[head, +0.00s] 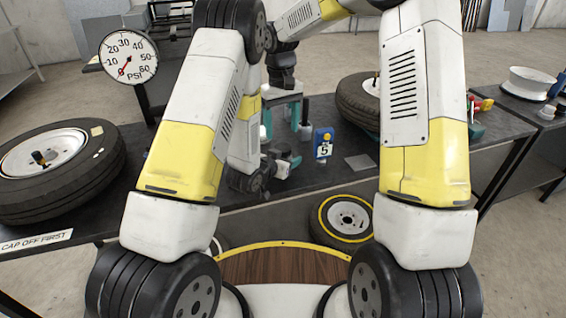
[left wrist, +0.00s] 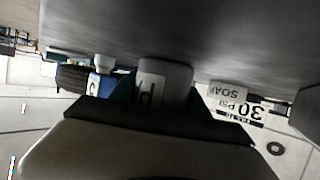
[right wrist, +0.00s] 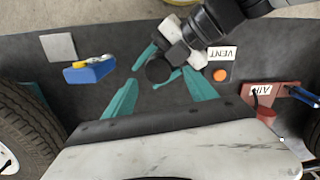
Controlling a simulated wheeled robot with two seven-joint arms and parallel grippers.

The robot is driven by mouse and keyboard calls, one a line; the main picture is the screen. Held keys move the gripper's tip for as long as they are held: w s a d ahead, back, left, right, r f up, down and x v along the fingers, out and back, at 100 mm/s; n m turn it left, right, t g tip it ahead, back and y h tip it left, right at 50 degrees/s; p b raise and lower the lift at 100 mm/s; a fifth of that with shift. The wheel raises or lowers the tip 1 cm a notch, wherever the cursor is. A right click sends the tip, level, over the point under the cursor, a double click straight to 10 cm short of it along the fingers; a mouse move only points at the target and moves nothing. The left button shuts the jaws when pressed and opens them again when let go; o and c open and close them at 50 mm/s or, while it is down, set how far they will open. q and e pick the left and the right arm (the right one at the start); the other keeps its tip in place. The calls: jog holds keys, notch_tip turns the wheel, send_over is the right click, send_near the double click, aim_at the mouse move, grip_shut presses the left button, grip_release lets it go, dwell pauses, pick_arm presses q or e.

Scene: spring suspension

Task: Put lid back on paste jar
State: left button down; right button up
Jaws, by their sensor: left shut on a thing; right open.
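My left gripper (head: 288,162) is low over the bench, shut on a grey cylinder (left wrist: 165,82) with a dark letter on it. It looks like the paste jar. In the right wrist view a dark round end (right wrist: 158,70) shows between the left gripper's teal fingers. I cannot tell whether it is the jar's open mouth or a lid. My right gripper (head: 282,120) points down above the left one. Its teal fingers (right wrist: 160,82) are apart and empty, with the dark round end below and between them. I cannot identify a separate lid.
A blue block marked 5 (head: 323,143) and a grey square plate (head: 360,162) lie to the right on the dark bench. An orange disc (right wrist: 220,75) is beside the VENT label. A red block (right wrist: 262,105) is near the AIR label.

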aim_at(283, 147)
jog(key=n, duration=0.4)
jog(key=shift+n, duration=0.4)
jog(key=n, duration=0.9)
jog(key=shift+w+d+r+n, duration=0.1)
jog(key=shift+w+r+n, duration=0.05)
jog(key=shift+r+n, duration=0.15)
jog(key=n, duration=0.6)
jog(key=shift+w+r, duration=0.2)
jog(key=shift+r, duration=0.15)
jog(key=shift+f, duration=4)
